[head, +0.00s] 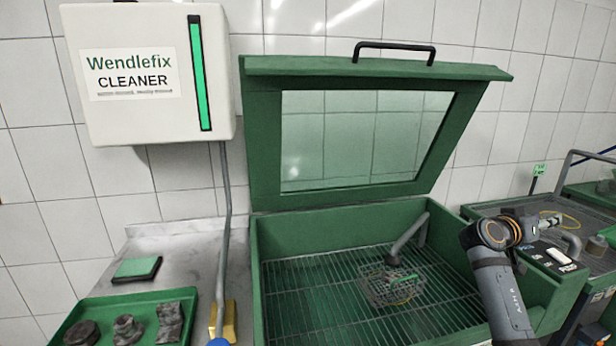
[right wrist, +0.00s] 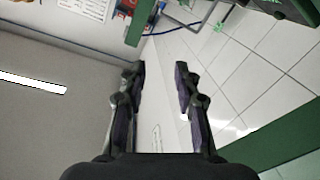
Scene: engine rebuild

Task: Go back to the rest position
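My right arm (head: 488,285) rises at the right front of the green wash basin in the head view, with its round joint near the basin's right edge. In the right wrist view my right gripper (right wrist: 160,72) is open, with its two dark fingers apart and nothing between them. The wrist view looks across white wall tiles and a grey surface with a bright light strip. My left gripper is not in view.
The green basin (head: 388,210) has its windowed lid (head: 262,150) raised. A wire basket (head: 385,290) sits on its grate. A green tray (head: 185,335) with dark parts and a green-topped pad (head: 137,268) lie at left. A cleaner box (head: 150,120) hangs above. A cluttered green bench (head: 475,210) stands right.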

